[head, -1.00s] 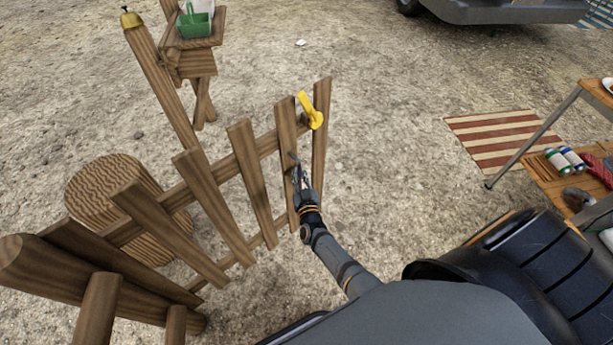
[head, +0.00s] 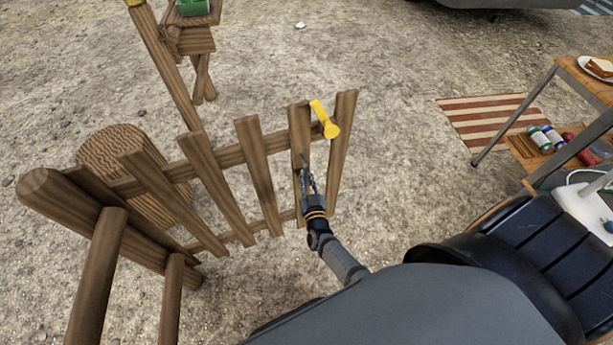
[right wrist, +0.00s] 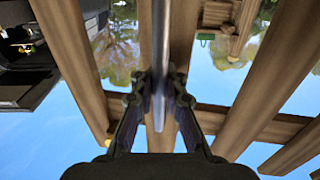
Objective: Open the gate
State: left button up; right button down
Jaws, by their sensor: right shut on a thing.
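The wooden picket gate (head: 256,165) spans from the log post (head: 60,195) at lower left to its free end at right. It stands swung well clear of the far post (head: 166,70). A yellow latch (head: 325,121) sits near the top of its free end. My right gripper (head: 306,178) is at the second picket from that end. In the right wrist view, its fingers (right wrist: 159,98) are closed around a grey metal bar handle (right wrist: 160,60) in front of the picket. The handle is mostly hidden by the gripper in the head view. My left gripper is out of view.
A round wooden stump (head: 125,150) stands behind the gate. A striped rug (head: 490,122) and a wooden table (head: 575,85) with a plate are at right. Open gravel lies between the gate and the rug.

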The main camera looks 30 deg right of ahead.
jog(key=c, duration=1.4)
grip_release()
jog(key=shift+w+a, duration=0.1)
jog(key=shift+a, duration=0.05)
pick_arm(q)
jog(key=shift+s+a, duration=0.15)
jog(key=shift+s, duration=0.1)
pick_arm(e)
jog(key=shift+s, duration=0.2)
jog(key=v, duration=1.1)
jog(key=shift+s, duration=0.35)
